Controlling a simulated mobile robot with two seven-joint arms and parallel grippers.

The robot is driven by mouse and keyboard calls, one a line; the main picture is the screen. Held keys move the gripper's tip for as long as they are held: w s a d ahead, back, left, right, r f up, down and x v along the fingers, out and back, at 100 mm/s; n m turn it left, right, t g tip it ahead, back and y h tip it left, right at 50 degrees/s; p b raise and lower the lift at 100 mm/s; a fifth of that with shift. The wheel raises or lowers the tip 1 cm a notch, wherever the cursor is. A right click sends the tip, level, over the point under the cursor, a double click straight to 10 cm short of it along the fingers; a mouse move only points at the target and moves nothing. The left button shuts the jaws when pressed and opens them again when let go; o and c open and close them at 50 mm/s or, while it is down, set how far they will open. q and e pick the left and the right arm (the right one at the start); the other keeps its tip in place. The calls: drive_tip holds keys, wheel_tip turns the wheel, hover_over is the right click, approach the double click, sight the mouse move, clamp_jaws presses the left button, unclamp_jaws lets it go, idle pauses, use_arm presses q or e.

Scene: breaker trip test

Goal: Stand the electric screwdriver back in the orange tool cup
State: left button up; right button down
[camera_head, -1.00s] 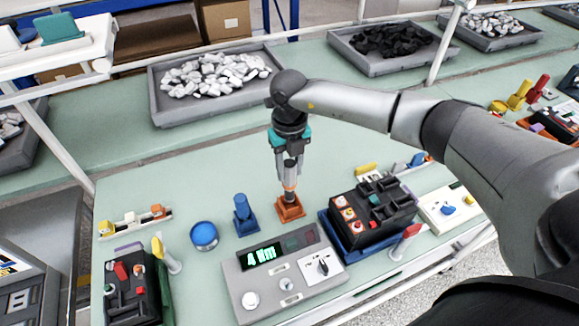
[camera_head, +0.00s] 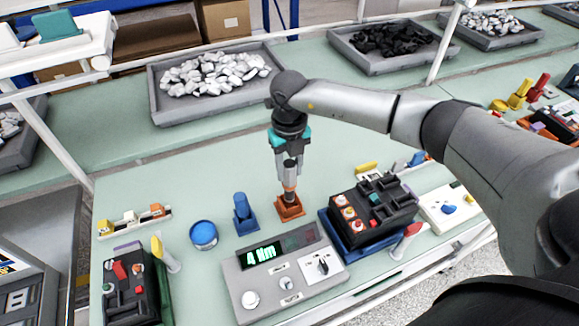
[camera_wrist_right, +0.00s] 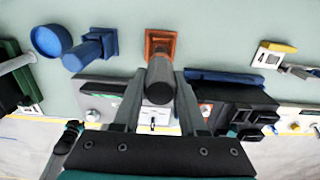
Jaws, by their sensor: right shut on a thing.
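My right gripper (camera_head: 290,174) points straight down over the bench and is shut on the electric screwdriver (camera_head: 289,184), a dark grey tool with an orange band low down. The screwdriver is upright. Its lower end meets the mouth of the orange tool cup (camera_head: 289,210); how deep it sits I cannot tell. In the right wrist view the screwdriver's dark round body (camera_wrist_right: 158,82) lies between the fingers of the right gripper (camera_wrist_right: 158,95). The orange cup (camera_wrist_right: 160,36) shows just beyond it, its middle partly hidden. My left gripper is not in view.
A blue holder with a blue tool (camera_head: 244,216) stands close left of the cup, and a blue round tub (camera_head: 204,235) further left. A tester with a 4 Nm display (camera_head: 284,272) is in front. A black breaker unit (camera_head: 372,212) is close right.

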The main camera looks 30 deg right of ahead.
sight(289, 181)
drive_tip(key=shift+f+b, duration=1.8)
drive_tip(key=shift+f, duration=0.55)
drive_tip(key=shift+c, duration=1.9)
unclamp_jaws()
drive_tip(key=shift+f, duration=0.1)
wheel_tip(289, 181, up, 15)
drive_tip(key=shift+r, duration=0.2)
